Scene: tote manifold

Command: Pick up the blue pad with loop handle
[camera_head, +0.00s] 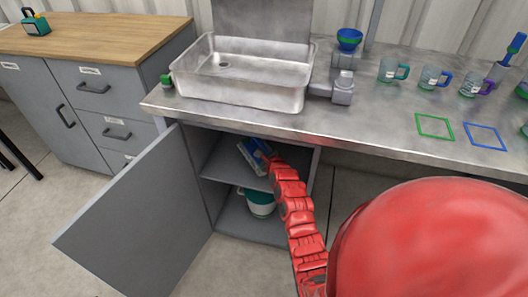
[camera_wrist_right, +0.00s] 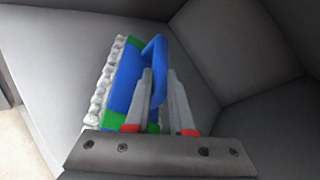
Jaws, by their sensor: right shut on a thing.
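The blue pad (camera_wrist_right: 124,78) with green ends, a white fluffy edge and a blue loop handle (camera_wrist_right: 157,55) is in the right wrist view, inside a grey cabinet. My right gripper (camera_wrist_right: 161,82) has its fingers at the loop handle and is shut on it. In the head view the pad (camera_head: 250,157) shows at the cabinet's upper shelf, tilted, partly hidden by my red right arm. My right gripper (camera_head: 268,163) reaches into the cabinet there. My left gripper is not in view.
The open cabinet door (camera_head: 140,215) stands to the left of the opening. A green and white container (camera_head: 260,203) sits on the lower level. Above are the counter (camera_head: 385,130) and sink (camera_head: 245,88). Cabinet walls (camera_wrist_right: 262,45) surround the gripper closely.

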